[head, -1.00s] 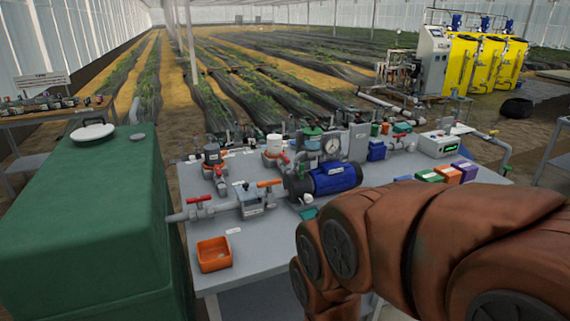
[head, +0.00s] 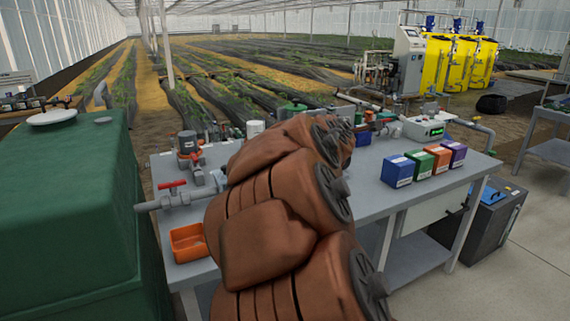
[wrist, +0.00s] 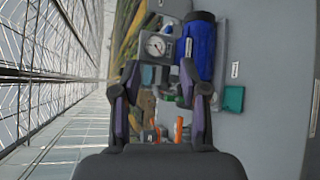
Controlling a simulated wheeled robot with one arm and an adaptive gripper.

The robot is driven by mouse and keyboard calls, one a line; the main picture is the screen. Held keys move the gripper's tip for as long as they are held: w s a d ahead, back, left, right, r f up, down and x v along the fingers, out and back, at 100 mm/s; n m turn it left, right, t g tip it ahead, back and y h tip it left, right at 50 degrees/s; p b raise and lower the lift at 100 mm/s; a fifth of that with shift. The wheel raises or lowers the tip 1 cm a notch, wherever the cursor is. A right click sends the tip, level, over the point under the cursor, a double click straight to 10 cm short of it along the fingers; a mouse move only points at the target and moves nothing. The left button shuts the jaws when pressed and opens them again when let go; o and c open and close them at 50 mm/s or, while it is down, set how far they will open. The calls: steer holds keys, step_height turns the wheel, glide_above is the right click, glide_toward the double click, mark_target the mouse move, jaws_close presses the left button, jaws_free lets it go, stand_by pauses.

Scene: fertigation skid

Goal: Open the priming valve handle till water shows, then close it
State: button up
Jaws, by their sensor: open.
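In the wrist view, my gripper (wrist: 160,95) is open and empty, its two dark fingers apart above the bench. An orange handle (wrist: 179,130) shows low between the fingers, apart from them. The blue pump (wrist: 198,45) and a round pressure gauge (wrist: 155,45) lie beyond the fingertips. In the head view, red valve handles (head: 172,185) show on the grey pipework at the left; I cannot tell which handle is the priming valve's. My arm hides the pump, the gauge and my gripper in that view. No water shows.
The grey bench (head: 400,200) carries an orange tray (head: 188,243), several coloured boxes (head: 438,157) and a controller with a green display (head: 424,127). A large green tank (head: 70,210) stands close at the left. A dark cabinet (head: 480,235) stands at the right.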

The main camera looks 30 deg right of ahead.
steer(key=shift+w+a+f+n+t+y+b, duration=0.25)
steer(key=shift+w+f+n+t+y+b, duration=1.2)
steer(key=shift+w+f+n, duration=1.75)
steer(key=shift+w+a+f+n+t+y+b, duration=0.2)
steer(key=shift+w+f+n+t+y+b, duration=1.25)
steer(key=shift+w+n, duration=3.15)
steer(key=shift+w+a+f+n+t+y+b, duration=0.25)
steer(key=shift+w+f+n+t+y+b, duration=0.65)
steer(key=shift+w+f+n+y, duration=1.95)
steer(key=w+h, duration=0.1)
steer(key=w+n, duration=0.1)
steer(key=w, duration=0.1)
steer(key=shift+r+h, duration=0.2)
steer(key=shift+h, duration=0.15)
jaws_close()
